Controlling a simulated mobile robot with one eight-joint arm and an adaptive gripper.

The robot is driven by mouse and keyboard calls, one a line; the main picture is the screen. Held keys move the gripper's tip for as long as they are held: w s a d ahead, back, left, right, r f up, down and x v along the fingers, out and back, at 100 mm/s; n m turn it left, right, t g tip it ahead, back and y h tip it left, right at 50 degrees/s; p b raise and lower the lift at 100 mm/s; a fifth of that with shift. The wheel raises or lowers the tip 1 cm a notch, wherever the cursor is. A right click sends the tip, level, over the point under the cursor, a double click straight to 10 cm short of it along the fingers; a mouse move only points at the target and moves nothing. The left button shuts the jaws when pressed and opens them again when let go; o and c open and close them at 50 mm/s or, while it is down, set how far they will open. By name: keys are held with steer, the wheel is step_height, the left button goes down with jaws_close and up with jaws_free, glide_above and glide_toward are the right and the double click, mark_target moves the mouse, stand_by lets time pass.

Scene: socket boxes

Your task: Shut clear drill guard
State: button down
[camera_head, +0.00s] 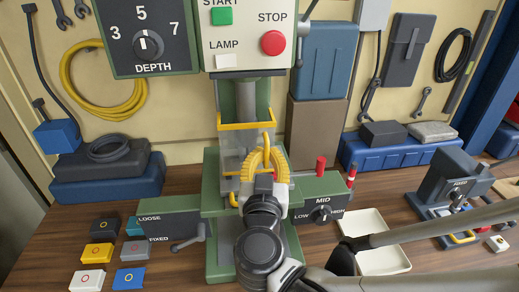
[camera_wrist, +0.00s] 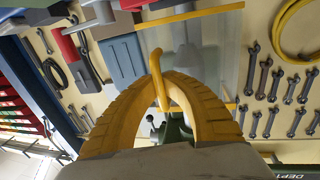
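The clear drill guard (camera_head: 232,148) is a see-through panel with yellow edging, in front of the green drill column in the head view. Its upper yellow bar (camera_head: 235,126) lies below the control box. In the wrist view the clear panel (camera_wrist: 205,60) spreads beyond my fingers. A yellow hooked handle (camera_wrist: 156,62) stands out from the guard. My gripper (camera_head: 265,152) has ribbed yellow fingers. They arch together around the handle, which passes between their tips (camera_wrist: 174,80), and look shut on it. The fingers and wrist hide the guard's lower middle.
The control box (camera_head: 225,70) hangs above the guard, with a green start and a red stop button (camera_head: 273,43). The lever-and-dial block (camera_head: 322,205) and white tray (camera_head: 378,257) are on the right. Coloured blocks (camera_head: 97,252) lie front left.

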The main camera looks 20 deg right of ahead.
steer(key=shift+s+d, duration=0.1)
steer(key=c, duration=1.9)
jaws_free()
steer(key=shift+o, duration=0.6)
steer(key=shift+s+d, duration=0.1)
steer(key=shift+s, duration=0.05)
steer(key=shift+s+a, duration=0.1)
steer(key=shift+a, duration=0.15)
steer(key=v, duration=0.7)
steer(key=shift+d+f, duration=0.1)
